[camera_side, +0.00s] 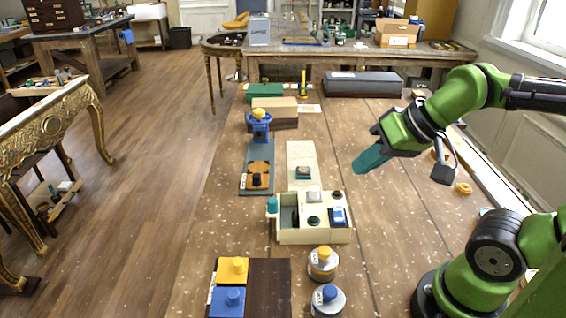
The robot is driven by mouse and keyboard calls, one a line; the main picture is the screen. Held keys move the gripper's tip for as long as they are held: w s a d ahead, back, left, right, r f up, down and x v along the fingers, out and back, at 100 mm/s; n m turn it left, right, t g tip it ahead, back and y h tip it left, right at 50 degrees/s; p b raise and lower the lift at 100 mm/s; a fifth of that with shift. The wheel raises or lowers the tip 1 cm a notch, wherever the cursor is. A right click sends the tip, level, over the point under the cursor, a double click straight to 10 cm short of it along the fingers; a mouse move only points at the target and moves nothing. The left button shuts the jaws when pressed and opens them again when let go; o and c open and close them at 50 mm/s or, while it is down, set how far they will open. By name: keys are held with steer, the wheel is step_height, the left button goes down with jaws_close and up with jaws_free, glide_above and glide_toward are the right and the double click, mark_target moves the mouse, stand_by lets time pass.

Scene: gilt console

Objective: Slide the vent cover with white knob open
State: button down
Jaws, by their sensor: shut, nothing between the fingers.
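My gripper (358,168) has teal fingers, is shut and empty, and hangs in the air right of the cream board (301,154). A vent cover with a white knob cannot be made out for certain at this size. A pale, whitish piece (314,195) sits at the back of the cream box (290,237). An orange-brown cover (259,167) with a black knob (257,179) lies on a grey board (250,150). A yellow plate (233,270) and a blue plate (226,302) have knobs in their own colours. My gripper touches none of these.
A blue figure with a yellow top (260,124) stands behind the grey board. Two round knobbed pots (322,264) stand at the front. Boxes (274,110) and a dark grey case (362,84) lie at the back. The tabletop right of the cream box is clear.

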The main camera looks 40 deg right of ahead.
steer(key=c, duration=1.5)
jaws_free()
steer(key=shift+f, duration=0.2)
steer(key=shift+c, duration=0.2)
steer(key=o, duration=0.6)
steer(key=w, duration=0.1)
steer(key=w+g, duration=0.1)
steer(key=w, duration=0.1)
steer(key=w+d+g, duration=0.1)
steer(key=shift+w+f, duration=0.3)
steer(key=shift+f, duration=0.1)
steer(key=m+g+h, duration=0.2)
steer(key=g, duration=0.3)
glide_above(315, 188)
step_height(315, 188, down, 16)
steer(key=shift+f, duration=0.15)
steer(key=shift+c, duration=0.3)
steer(key=shift+w, duration=0.1)
jaws_close()
